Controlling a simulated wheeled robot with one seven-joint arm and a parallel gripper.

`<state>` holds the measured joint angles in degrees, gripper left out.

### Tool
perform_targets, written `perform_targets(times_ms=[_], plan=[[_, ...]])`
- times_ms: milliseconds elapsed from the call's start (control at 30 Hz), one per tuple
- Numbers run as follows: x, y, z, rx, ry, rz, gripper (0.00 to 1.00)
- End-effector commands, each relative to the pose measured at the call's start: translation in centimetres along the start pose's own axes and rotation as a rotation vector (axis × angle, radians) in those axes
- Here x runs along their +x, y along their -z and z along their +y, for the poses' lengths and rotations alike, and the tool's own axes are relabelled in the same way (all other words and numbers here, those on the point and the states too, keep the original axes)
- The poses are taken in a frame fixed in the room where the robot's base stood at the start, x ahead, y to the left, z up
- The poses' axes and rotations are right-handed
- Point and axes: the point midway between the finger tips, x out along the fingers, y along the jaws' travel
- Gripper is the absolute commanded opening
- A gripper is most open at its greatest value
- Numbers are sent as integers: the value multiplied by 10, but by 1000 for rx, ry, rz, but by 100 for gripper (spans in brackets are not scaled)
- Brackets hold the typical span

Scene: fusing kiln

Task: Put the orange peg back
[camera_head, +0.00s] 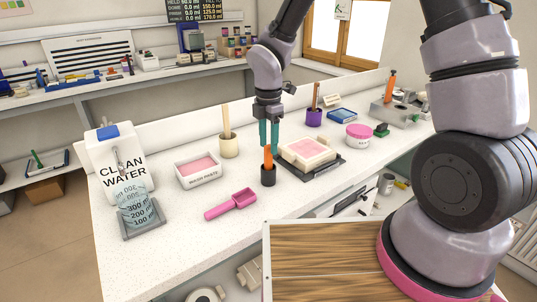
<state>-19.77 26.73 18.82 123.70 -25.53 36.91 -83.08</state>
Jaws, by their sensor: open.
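An orange peg (268,160) stands upright in a small dark cup (268,177) near the middle of the white bench. My gripper (269,147) points straight down above it, with two teal fingers apart. The peg's top shows at the level of the fingertips; I cannot tell whether they touch it. A second orange upright piece (390,86) stands at the far right on a grey metal block (398,114).
A pink scoop (231,204) lies in front of the cup. A measuring jug (138,207) is at left. The bench's front is mostly clear.

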Motion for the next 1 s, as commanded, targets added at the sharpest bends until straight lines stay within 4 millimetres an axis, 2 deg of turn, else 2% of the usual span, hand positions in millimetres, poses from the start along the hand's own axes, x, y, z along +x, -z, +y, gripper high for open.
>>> perform_targets(times_ms=[33, 100, 300, 567, 667, 767, 833, 1000], plan=[[-13, -1, 1, 2, -6, -1, 52], [-28, -1, 1, 2, -5, -1, 52], [-59, 0, 0, 1, -2, 0, 52], [-71, 0, 0, 3, -1, 0, 52], [-80, -7, -3, 58, -14, -6, 52], [-105, -26, -13, 232, -54, -18, 52], [-130, -45, -26, 424, -99, -22, 52], [-193, -88, -74, 986, -233, 25, 52]])
